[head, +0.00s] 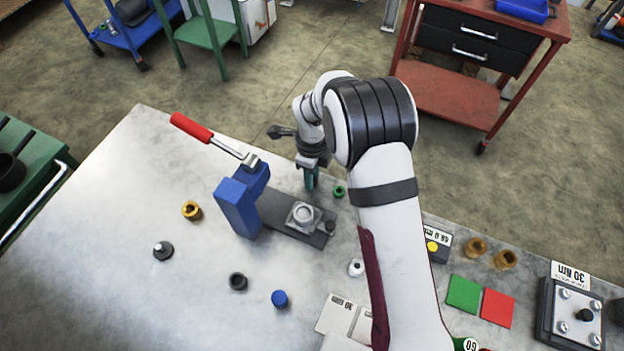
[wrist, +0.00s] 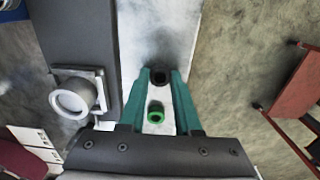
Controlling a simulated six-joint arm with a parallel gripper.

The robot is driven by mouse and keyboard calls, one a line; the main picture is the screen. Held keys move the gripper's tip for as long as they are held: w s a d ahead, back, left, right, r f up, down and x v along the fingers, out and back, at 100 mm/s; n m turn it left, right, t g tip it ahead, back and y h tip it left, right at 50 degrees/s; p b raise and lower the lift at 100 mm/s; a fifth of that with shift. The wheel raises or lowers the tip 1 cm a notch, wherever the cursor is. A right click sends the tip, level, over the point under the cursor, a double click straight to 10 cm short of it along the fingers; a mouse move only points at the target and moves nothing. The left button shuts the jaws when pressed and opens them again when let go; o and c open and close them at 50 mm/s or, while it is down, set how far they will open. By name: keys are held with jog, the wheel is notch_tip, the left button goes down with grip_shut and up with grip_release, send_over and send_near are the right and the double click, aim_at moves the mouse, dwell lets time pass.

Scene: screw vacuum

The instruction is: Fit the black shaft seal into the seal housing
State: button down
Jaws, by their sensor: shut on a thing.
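The seal housing (head: 303,214) is a pale square block with a raised round bore. It sits on the dark base of the blue press, and in the wrist view the housing (wrist: 74,95) is left of my fingers. My gripper (head: 311,183) is behind the housing, pointing down near the table's back edge. In the wrist view my teal fingers (wrist: 160,79) are shut on a small black ring, the shaft seal (wrist: 160,76), at their tips. The seal is apart from the housing. In the head view the seal is too small to tell.
The blue press (head: 238,205) with a red-handled lever (head: 191,127) stands left of the housing. A green ring (head: 339,191) lies close to my gripper. A dark ring (head: 238,281), blue cap (head: 280,299) and brass ring (head: 192,210) lie on the open left table.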

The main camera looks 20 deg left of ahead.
jog(key=shift+r, duration=0.1)
jog(key=shift+r, duration=0.3)
jog(key=r, duration=0.2)
jog(key=d+r, duration=0.1)
jog(key=r, duration=0.1)
jog(key=shift+w+d, duration=0.1)
jog(key=w+d+r, duration=0.1)
jog(key=d+r, duration=0.5)
jog(key=d, duration=0.3)
jog(key=r+n, duration=0.1)
jog(key=n, duration=0.5)
send_over(303, 214)
jog(key=shift+r, duration=0.15)
jog(key=shift+d+f, duration=0.1)
jog(key=shift+f, duration=2.8)
jog(key=shift+f, duration=0.65)
